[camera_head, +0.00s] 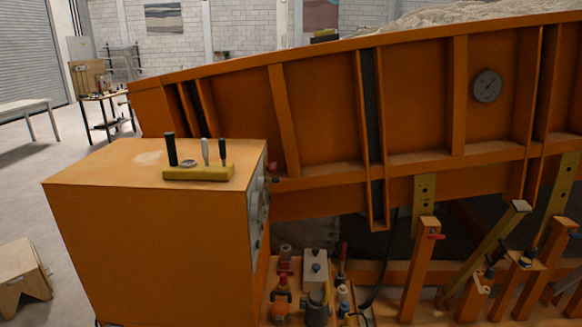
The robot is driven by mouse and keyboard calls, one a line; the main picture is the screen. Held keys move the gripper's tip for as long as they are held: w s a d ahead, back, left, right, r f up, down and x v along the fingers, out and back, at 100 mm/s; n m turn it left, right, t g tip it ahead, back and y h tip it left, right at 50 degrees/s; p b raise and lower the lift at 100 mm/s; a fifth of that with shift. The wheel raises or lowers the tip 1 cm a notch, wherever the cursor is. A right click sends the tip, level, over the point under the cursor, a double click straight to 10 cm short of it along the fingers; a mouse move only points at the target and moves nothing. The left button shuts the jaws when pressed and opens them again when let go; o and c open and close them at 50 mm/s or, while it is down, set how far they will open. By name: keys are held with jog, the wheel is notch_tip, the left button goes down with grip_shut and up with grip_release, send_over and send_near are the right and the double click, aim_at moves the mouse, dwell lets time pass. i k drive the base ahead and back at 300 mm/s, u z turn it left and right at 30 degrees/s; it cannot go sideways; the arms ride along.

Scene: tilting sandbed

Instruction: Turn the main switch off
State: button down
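A large orange cabinet (150,225) stands at the front left. A yellow plate (200,173) on its top carries upright levers with black and pale handles, and a round silver part (188,163). The cabinet's right side face (256,215) shows only edge-on, with a grey panel and small fittings that are too narrow to read. A pale box (315,267) with a blue knob stands low to the right of the cabinet. I cannot tell which of these is the main switch, or its position. My gripper is not in view.
The tilted orange sandbed (320,110) rises to the right behind the cabinet, with a round gauge (487,86). Orange posts and valves crowd the lower right. A wooden stool (22,272) stands at the left edge.

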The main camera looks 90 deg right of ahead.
aim_at(272, 167)
jog(key=z, duration=0.05)
jog(key=k, duration=1.6)
jog(key=z, duration=2.15)
jog(key=i, duration=0.5)
jog(key=z, duration=0.05)
